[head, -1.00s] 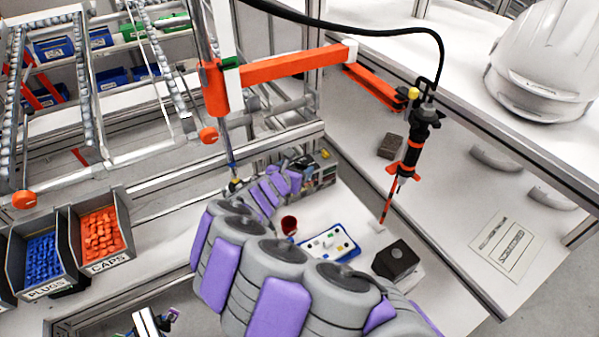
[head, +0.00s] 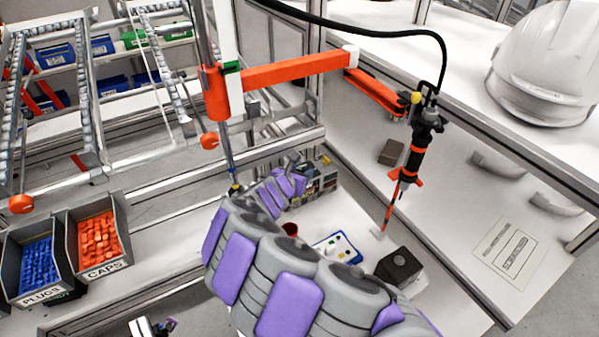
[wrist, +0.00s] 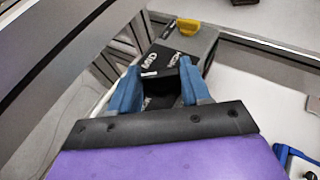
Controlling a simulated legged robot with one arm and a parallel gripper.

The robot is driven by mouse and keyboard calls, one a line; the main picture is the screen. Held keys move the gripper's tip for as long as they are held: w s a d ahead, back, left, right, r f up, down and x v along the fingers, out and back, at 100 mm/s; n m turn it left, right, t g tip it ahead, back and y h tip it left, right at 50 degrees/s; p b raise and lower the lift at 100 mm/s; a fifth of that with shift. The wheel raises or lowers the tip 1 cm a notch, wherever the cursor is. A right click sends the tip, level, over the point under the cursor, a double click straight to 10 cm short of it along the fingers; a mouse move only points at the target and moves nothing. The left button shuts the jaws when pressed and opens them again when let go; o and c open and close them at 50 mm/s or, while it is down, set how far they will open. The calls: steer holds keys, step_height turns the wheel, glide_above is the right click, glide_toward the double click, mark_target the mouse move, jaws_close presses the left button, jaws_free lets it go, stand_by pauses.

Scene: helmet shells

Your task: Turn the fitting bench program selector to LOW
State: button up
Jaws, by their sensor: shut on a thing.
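The fitting bench program selector is a dark box (wrist: 203,42) with white lettering. In the wrist view I read MID on it, and another word beside it that looks like HIGH; I cannot see LOW. My gripper (wrist: 160,88), with blue fingers, is shut on the black selector knob (wrist: 168,64), one finger on each side. The fingers and my wrist hide part of the box face, so I cannot tell where the knob points. In the head view the box (head: 326,178) stands at the back of the bench, partly behind my gripper (head: 296,168).
An orange jointed arm (head: 295,68) carries a hanging screwdriver (head: 415,150). On the bench are a white tray with blue edge (head: 338,247), a red cup (head: 290,230) and a dark block (head: 400,268). Bins of plugs (head: 40,262) and caps (head: 98,238) stand left. A white helmet (head: 545,65) is at right.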

steer(key=shift+c, duration=1.3)
steer(key=shift+a+r+p, duration=0.1)
steer(key=shift+a+p, duration=0.05)
steer(key=shift+p, duration=0.15)
steer(key=shift+a+p, duration=0.1)
steer(key=shift+p, duration=0.3)
steer(key=shift+r+m+h+p, duration=0.1)
steer(key=shift+m+h+p, duration=0.25)
steer(key=shift+p, duration=0.2)
steer(key=m+h+p, duration=0.1)
steer(key=p, duration=0.1)
steer(key=m+g+h+p, duration=0.1)
steer(key=shift+w+a+g+p, duration=0.15)
steer(key=shift+g+p, duration=0.15)
steer(key=shift+p, duration=0.05)
steer(key=shift+m, duration=0.25)
steer(key=shift+h, duration=0.25)
